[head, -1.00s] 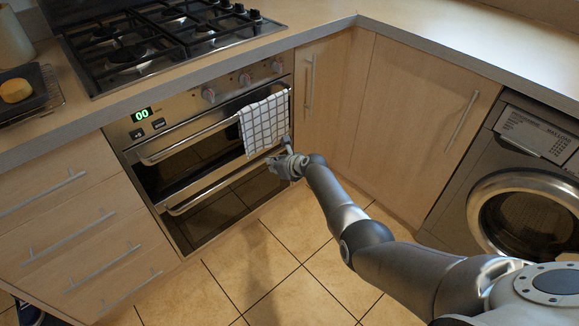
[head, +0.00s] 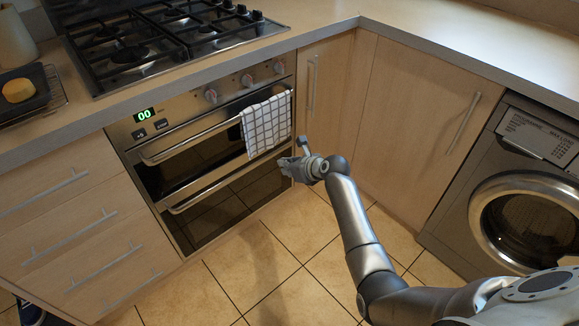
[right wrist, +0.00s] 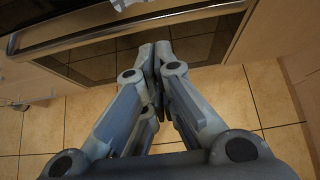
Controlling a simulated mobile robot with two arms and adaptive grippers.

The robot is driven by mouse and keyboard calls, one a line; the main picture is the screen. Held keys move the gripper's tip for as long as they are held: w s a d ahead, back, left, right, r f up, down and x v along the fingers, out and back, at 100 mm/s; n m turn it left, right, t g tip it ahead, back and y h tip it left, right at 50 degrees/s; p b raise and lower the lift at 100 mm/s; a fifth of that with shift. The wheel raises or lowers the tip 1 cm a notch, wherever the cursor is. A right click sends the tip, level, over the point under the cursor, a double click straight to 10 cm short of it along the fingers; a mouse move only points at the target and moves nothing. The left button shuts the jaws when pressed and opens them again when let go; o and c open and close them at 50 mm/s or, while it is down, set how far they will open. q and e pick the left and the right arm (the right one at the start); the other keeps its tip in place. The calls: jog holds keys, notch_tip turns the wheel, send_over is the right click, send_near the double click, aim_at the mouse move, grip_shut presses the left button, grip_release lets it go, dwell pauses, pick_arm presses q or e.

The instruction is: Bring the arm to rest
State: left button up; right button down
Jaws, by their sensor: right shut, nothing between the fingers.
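My right gripper (head: 287,163) is in front of the lower part of the double oven (head: 200,170), just below and right of the checked towel (head: 266,126) that hangs on the upper oven handle. It appears apart from the towel. In the right wrist view the fingers of my right gripper (right wrist: 155,48) meet at their tips, shut and empty, with the oven front and tiled floor behind them. My left gripper is in neither view.
A washing machine (head: 525,215) stands at the right and drawers (head: 75,225) at the left. The worktop (head: 440,45) with the gas hob (head: 160,40) runs above. A tray (head: 32,95) with a yellow item sits at the far left. The tiled floor (head: 270,270) is clear.

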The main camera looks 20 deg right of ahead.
jog(key=shift+v, duration=0.85)
jog(key=s+a+f+n+g+h, duration=0.1)
jog(key=s+f+n+g+h, duration=0.15)
jog(key=s+f+n, duration=1.3)
jog(key=s+a+f+n+g+h, duration=0.1)
jog(key=s+f+n+g, duration=0.3)
jog(key=s+f+n, duration=1.1)
pick_arm(q)
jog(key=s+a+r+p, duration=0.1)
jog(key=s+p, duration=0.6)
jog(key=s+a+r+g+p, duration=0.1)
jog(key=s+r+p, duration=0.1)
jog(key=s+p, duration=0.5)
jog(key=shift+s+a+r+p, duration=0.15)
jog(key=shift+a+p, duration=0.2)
jog(key=shift+p, duration=0.1)
pick_arm(e)
jog(key=s+r+n+g, duration=0.1)
jog(key=s+n, duration=0.1)
jog(key=s, duration=1.2)
jog(key=s+d+r+n+g, duration=0.1)
jog(key=s+n, duration=0.1)
jog(key=s, duration=1.2)
jog(key=shift+r+g, duration=0.3)
jog(key=shift+g, duration=0.05)
jog(key=shift+s+d, duration=0.1)
